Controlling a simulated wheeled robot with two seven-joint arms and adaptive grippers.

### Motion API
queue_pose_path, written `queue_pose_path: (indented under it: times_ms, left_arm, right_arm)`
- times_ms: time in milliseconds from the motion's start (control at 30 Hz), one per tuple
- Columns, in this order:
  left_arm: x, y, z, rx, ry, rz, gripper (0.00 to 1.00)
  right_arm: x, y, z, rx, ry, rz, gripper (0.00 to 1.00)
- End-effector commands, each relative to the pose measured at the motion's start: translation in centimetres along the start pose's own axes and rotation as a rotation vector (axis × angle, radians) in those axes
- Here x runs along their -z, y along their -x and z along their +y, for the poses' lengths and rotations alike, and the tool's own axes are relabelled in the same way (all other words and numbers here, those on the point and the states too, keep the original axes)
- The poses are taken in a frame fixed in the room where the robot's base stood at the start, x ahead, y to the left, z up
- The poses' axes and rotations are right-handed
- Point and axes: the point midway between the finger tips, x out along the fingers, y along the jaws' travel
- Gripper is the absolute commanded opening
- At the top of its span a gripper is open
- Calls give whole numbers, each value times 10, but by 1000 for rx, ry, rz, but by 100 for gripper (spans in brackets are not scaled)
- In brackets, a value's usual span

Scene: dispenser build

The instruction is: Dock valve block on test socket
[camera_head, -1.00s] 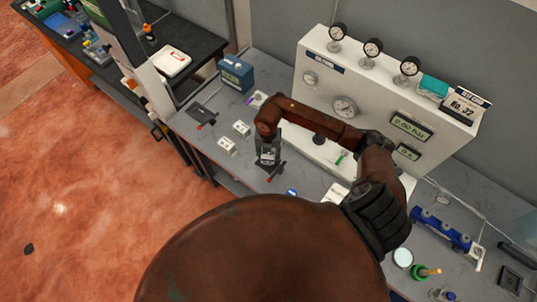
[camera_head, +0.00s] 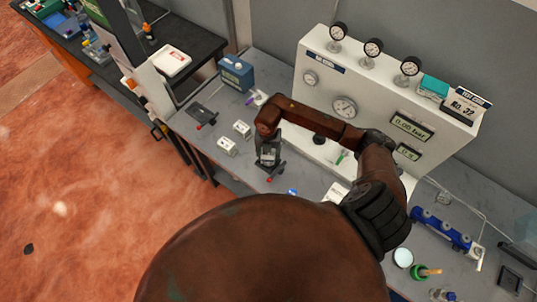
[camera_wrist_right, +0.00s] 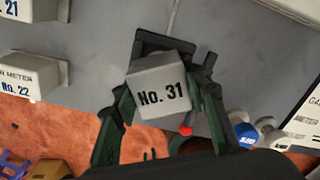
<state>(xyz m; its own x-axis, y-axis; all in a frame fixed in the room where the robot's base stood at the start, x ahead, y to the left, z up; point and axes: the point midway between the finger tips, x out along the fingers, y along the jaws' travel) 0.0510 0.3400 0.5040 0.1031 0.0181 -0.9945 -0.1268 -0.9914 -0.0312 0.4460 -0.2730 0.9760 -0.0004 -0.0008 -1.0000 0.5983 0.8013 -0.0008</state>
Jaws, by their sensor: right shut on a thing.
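My right gripper (camera_head: 268,158) points down over the bench and is shut on a pale grey valve block marked No. 31 (camera_wrist_right: 160,92), with a finger on each side. The block looks slightly tilted in the right wrist view. A dark socket plate (camera_wrist_right: 162,42) shows just beyond the block there and is partly hidden by it. A red knob (camera_wrist_right: 185,130) shows near the block's lower right; it also shows in the head view (camera_head: 269,180). I cannot tell whether the block touches the socket. My left gripper is not in view.
Two white blocks (camera_head: 242,129) (camera_head: 227,146) stand left of my gripper. Another dark plate with a red-tipped lever (camera_head: 201,113) lies behind them, near a blue box (camera_head: 236,73). A white gauge panel (camera_head: 372,88) stands behind. A blue rack (camera_head: 446,234) lies at right.

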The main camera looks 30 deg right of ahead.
Motion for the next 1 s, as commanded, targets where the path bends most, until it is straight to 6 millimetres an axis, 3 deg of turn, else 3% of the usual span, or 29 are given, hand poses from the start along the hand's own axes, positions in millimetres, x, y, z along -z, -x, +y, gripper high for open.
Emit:
queue_pose_path:
  times_ms: [600,633,733,1000]
  left_arm:
    - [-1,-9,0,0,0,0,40]
    - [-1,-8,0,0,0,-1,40]
    - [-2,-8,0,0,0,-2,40]
    - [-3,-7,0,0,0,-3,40]
  right_arm:
    - [0,-11,1,-1,0,-1,0]
    - [0,-10,1,-1,0,-1,42]
    - [0,-10,0,-1,0,-1,47]
    - [0,-10,0,1,0,0,47]
